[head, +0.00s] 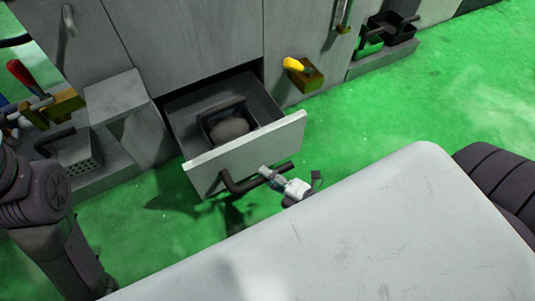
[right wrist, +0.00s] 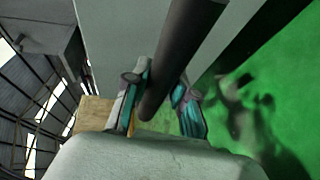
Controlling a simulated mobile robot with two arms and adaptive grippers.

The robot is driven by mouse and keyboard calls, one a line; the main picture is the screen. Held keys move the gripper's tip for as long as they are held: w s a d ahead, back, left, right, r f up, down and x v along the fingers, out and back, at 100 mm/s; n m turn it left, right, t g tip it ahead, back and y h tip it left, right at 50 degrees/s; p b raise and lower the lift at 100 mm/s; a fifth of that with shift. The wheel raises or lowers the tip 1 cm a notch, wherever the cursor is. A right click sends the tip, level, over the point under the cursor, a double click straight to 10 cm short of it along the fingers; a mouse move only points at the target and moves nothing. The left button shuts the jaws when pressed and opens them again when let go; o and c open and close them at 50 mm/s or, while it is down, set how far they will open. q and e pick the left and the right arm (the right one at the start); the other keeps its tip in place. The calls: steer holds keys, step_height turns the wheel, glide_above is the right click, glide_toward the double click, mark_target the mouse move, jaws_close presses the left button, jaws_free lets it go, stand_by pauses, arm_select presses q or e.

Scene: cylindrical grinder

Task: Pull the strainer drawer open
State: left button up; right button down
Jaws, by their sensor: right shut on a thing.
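The strainer drawer (head: 246,147) stands out from the grey machine front, its inside open to view. A dark bar handle (head: 240,187) runs along its front panel. My right gripper (head: 273,177) is shut on this handle near its right end. In the right wrist view the two fingers (right wrist: 160,98) sit on either side of the dark handle bar (right wrist: 183,50). A black square strainer box (head: 211,133) with a grey rounded lump lies inside the drawer. My left arm shows at the left edge, but its gripper is not in view.
A yellow-knobbed block (head: 311,79) sits on the machine front right of the drawer. A perforated grey box (head: 78,150) and a red-handled lever (head: 22,74) are at the left. Black and green bins (head: 390,30) stand at the top right. Green floor (head: 440,85) is clear at right.

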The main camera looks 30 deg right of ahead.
steer(key=c, duration=0.9)
jaws_free()
steer(key=shift+s, duration=0.1)
steer(key=v, duration=1.1)
steer(key=shift+s+d+r, duration=0.2)
steer(key=shift+s, duration=0.15)
